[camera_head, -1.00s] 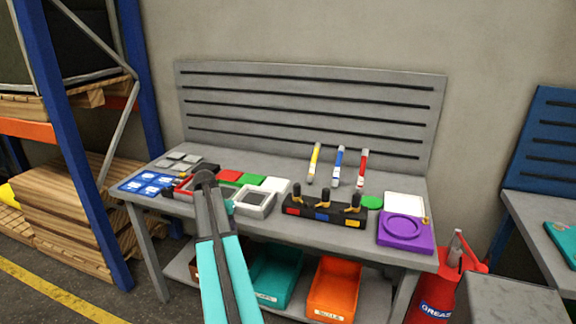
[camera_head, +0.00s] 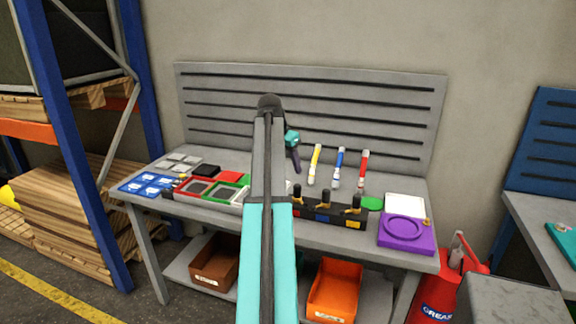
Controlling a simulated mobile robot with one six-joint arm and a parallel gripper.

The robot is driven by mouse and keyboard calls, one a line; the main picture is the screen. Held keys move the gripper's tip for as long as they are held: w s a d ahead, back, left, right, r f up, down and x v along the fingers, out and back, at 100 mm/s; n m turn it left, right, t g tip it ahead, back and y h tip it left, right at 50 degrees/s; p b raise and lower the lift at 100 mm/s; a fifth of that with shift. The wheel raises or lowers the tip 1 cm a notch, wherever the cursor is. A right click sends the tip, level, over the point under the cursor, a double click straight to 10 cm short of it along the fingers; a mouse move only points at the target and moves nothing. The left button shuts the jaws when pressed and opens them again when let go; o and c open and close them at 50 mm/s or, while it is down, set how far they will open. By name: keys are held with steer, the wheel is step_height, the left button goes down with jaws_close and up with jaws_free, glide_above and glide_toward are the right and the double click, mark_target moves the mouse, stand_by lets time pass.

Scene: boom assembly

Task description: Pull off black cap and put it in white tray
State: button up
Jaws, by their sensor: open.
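My gripper (camera_head: 296,166) hangs from its teal wrist, above the bench and left of the yellow marker; it looks empty and is open, though its fingers are small and dark here. Below it stands a black block with red, blue and yellow squares (camera_head: 340,215). Three upright pieces with black tops and yellowish parts stand on it: left (camera_head: 297,191), middle (camera_head: 326,193) and right (camera_head: 354,201). I cannot tell which of these is the black cap.
A red tray (camera_head: 197,187) and a green tray (camera_head: 222,191) lie left of the white tray. Yellow (camera_head: 315,164), blue (camera_head: 338,166) and red (camera_head: 362,168) markers stand behind the block. A purple plate (camera_head: 405,231) lies to the right. A slotted panel (camera_head: 390,110) rises behind.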

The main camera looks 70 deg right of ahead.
mark_target(297, 185)
steer(key=shift+p+x, duration=1.45)
steer(key=shift+x, duration=5.45)
jaws_close()
steer(key=shift+r, duration=0.2)
steer(key=shift+r+p, duration=0.3)
steer(key=shift+r, duration=0.05)
steer(key=shift+r+p, duration=0.95)
steer(key=shift+r, duration=1)
